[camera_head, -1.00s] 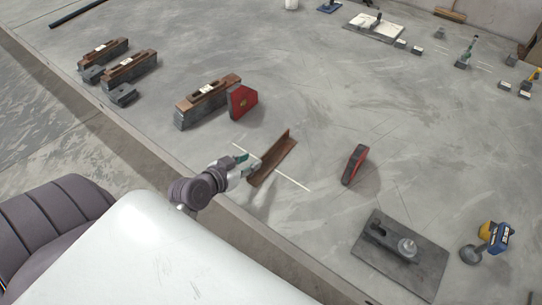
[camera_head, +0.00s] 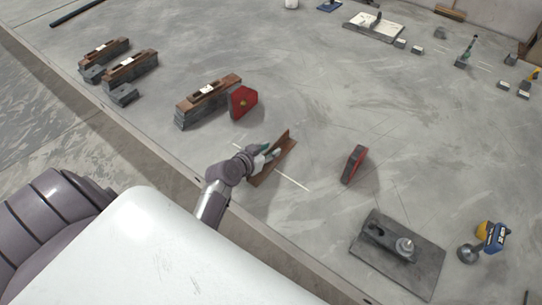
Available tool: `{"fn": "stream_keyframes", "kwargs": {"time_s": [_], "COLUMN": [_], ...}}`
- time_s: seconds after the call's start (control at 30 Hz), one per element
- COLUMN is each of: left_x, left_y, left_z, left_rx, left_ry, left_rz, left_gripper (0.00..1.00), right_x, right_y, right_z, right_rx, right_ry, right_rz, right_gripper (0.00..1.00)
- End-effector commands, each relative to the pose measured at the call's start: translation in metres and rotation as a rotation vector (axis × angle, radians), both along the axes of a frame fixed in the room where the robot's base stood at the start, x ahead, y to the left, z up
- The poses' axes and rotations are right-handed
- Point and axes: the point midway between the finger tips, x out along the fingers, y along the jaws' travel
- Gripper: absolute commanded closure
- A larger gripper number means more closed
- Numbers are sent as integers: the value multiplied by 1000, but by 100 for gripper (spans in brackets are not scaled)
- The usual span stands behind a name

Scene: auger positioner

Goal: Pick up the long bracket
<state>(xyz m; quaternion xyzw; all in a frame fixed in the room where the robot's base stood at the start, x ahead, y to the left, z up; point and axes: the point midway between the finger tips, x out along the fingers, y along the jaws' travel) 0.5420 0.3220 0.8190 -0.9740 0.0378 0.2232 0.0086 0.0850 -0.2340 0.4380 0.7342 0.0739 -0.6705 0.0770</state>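The long bracket (camera_head: 281,151) is a rusty brown angle piece lying on the grey table, across a thin white line. My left gripper (camera_head: 268,155) is at the bracket's left side, with its fingers over or against the near flange. The gripper covers part of the bracket's left side. The fingers are too small to tell whether they are open or closed on it. My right gripper is not in view.
A red magnet block (camera_head: 243,101) leans by stacked steel bars (camera_head: 207,101) behind. Another red block (camera_head: 353,164) stands to the right. A dark plate (camera_head: 425,263) with a clamp lies front right, beside a blue-yellow tool (camera_head: 494,238). Table around the bracket is mostly clear.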

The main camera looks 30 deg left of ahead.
Motion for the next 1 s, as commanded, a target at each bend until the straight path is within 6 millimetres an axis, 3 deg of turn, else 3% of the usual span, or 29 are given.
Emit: {"fn": "stream_keyframes", "kwargs": {"time_s": [0.1,0.3,0.33,1.0], "left_x": [0,-1,-1,1], "left_y": [0,0,0,1], "left_z": [0,0,0,5], "left_rx": [0,0,0,1], "left_ry": [0,0,0,-5], "left_rz": [0,0,0,1], "left_gripper": [65,99,100,100], "right_x": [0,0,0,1], "right_y": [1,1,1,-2], "right_z": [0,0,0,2], "right_rx": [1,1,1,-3], "right_ry": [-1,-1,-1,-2], "right_rz": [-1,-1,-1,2], "right_gripper": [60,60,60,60]}}
